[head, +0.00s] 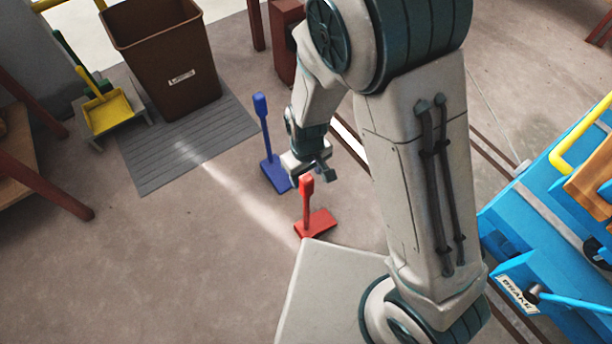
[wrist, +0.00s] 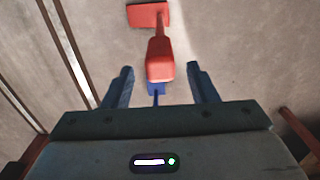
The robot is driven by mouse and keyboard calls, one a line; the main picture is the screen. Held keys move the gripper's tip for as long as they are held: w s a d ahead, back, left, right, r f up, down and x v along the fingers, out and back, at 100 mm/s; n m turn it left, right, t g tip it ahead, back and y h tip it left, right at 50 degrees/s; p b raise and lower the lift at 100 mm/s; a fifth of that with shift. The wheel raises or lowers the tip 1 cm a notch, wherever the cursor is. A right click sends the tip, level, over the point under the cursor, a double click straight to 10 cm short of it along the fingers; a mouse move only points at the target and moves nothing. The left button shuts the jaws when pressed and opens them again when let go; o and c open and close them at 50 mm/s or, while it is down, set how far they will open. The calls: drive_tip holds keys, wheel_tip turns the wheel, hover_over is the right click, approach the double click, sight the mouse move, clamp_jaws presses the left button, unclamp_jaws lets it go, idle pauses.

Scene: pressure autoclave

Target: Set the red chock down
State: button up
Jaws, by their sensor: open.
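The red chock (head: 317,223) appears to stand on the concrete floor, its flat base down and its handle upright. My gripper (head: 324,172) is open beside the top of the handle in the head view. In the wrist view the red handle's block-like top (wrist: 160,62) shows between and just ahead of the two spread fingers (wrist: 159,72), with no visible contact. The chock's red base (wrist: 148,14) lies farther off at the top of that view. I cannot tell the exact height of the fingers against the handle.
A blue chock (head: 276,175) with an upright handle stands just behind and left of the red one. A brown bin (head: 165,65) stands on a grey mat (head: 160,178), beside a yellow dustpan (head: 107,112). A blue cart (head: 540,215) is at right. Rails run along the floor. The left foreground floor is clear.

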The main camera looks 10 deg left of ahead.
wheel_tip(320, 180, up, 7)
drive_tip(key=shift+p, duration=1)
drive_tip(key=w+d+r+m, duration=0.2)
drive_tip(key=d+r+m, duration=0.2)
drive_tip(key=d+r, duration=0.65)
drive_tip(key=s+d+r+m, duration=0.3)
drive_tip(key=d, duration=0.4)
drive_tip(key=s+d+r+m+t, duration=0.1)
drive_tip(key=s+d+r+m, duration=0.1)
drive_tip(key=d, duration=0.5)
drive_tip(key=shift+s+d+r+m, duration=0.25)
drive_tip(key=shift+s+r+m, duration=0.2)
drive_tip(key=shift+r, duration=0.25)
drive_tip(key=shift+a, duration=0.1)
